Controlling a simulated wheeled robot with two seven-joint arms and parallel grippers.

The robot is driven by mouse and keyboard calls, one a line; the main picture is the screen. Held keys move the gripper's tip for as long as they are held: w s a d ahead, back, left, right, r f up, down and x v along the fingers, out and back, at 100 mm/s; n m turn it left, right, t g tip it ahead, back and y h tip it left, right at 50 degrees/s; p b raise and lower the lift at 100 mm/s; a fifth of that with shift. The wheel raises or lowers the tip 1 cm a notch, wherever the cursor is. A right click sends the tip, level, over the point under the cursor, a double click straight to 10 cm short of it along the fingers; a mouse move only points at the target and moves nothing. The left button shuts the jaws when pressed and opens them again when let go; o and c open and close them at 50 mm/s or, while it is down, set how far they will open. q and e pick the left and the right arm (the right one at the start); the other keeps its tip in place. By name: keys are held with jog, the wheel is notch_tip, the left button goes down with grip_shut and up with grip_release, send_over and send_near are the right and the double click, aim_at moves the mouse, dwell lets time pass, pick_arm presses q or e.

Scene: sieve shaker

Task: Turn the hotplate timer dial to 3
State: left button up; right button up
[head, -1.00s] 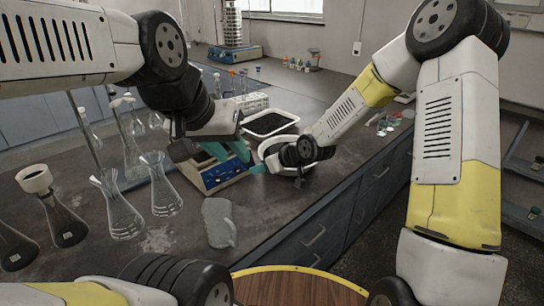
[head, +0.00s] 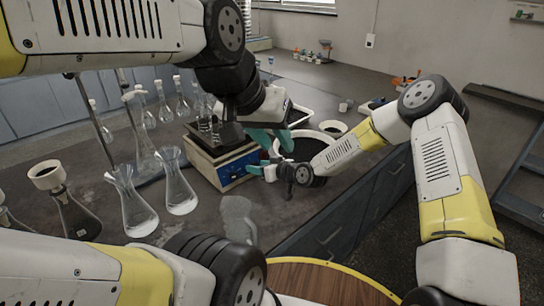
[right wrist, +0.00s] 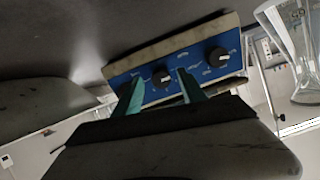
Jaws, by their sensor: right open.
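The hotplate (head: 206,163) stands on the bench with a blue control panel (head: 236,168) on its front. In the right wrist view the panel carries two black dials: one dial (right wrist: 161,77) sits between my right fingertips, and the other dial (right wrist: 216,56) is to the right. The panel print is too small to read. My right gripper (right wrist: 160,93) is open, its teal fingers on either side of the nearer dial; contact cannot be told. In the head view, the right gripper (head: 257,170) is at the panel's right end. My left gripper (head: 272,142) hangs above and right of the hotplate, its teal fingers apart and empty.
Glass flasks (head: 178,190) stand left of the hotplate. A grey object (head: 238,220) lies in front of it. A white-rimmed dark basin (head: 312,146) is close behind my right gripper. A flask (right wrist: 290,45) shows beside the panel in the wrist view.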

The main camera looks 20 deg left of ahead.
jog(key=shift+w+a+f, duration=0.15)
jog(key=shift+a+f, duration=0.05)
jog(key=shift+a, duration=0.15)
grip_shut()
